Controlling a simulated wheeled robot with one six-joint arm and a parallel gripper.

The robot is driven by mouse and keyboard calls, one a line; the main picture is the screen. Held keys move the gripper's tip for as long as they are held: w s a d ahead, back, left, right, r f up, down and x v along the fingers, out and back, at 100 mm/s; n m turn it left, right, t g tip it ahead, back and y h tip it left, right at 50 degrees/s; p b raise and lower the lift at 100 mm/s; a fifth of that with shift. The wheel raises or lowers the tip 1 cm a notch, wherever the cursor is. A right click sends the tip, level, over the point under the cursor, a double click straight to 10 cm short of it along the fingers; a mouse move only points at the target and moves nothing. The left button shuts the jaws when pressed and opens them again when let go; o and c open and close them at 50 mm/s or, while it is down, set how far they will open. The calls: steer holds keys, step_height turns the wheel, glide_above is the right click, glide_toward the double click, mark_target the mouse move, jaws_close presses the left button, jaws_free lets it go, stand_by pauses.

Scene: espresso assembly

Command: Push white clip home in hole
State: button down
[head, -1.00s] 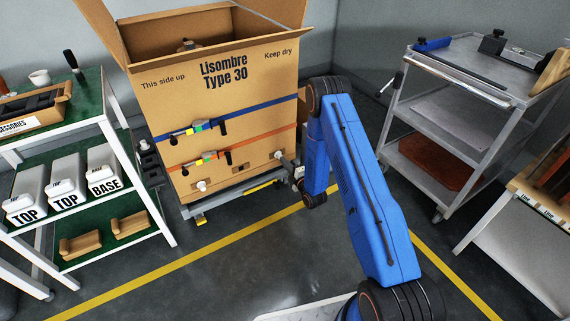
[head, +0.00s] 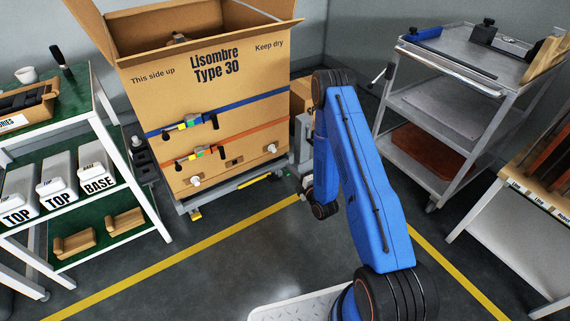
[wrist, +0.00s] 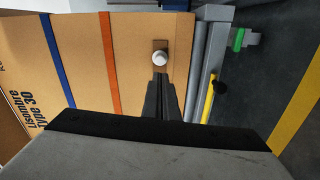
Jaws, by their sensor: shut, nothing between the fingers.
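A white round clip (wrist: 160,57) sits in a brown patch around a hole low on the cardboard box (wrist: 85,60). In the wrist view, my gripper (wrist: 160,78) points at it, fingers together and empty, with the tips just below the clip in the picture. I cannot tell whether they touch it. How deep the clip sits is also unclear. In the head view, the box (head: 235,110) shows two white clips on its front, one at lower left (head: 195,181) and one at lower right (head: 272,148). My gripper is hidden there.
Blue and orange straps (head: 250,140) circle the box, which stands on a low grey frame (head: 225,193). A green shelf unit (head: 95,215) stands left and a grey cart (head: 440,100) right. Dark floor with yellow lines lies clear in front.

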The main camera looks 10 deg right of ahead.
steer(key=v, duration=0.8)
steer(key=w+r+m+g+h, duration=0.1)
steer(key=w+r+g, duration=0.1)
steer(key=w+r, duration=0.35)
steer(key=w+r+m+g+h, duration=0.1)
steer(key=w+r+m+g, duration=0.1)
steer(key=r, duration=0.7)
steer(key=s+d+r+m+g+h, duration=0.2)
steer(key=s+r+m, duration=0.2)
steer(key=s+r, duration=0.5)
steer(key=s+d+r+m+g+h, duration=0.2)
steer(key=s+r+m, duration=0.2)
steer(key=r, duration=0.9)
steer(key=s+a+r+m+g, duration=0.1)
steer(key=s+r+m, duration=0.2)
steer(key=s, duration=0.8)
steer(key=s+a+r+m+g, duration=0.1)
steer(key=s+r+m+g, duration=0.1)
steer(key=s, duration=0.9)
steer(key=s+a+r+m+g, duration=0.1)
steer(key=s+r+m, duration=0.3)
steer(key=s, duration=0.7)
steer(key=shift+r, duration=0.4)
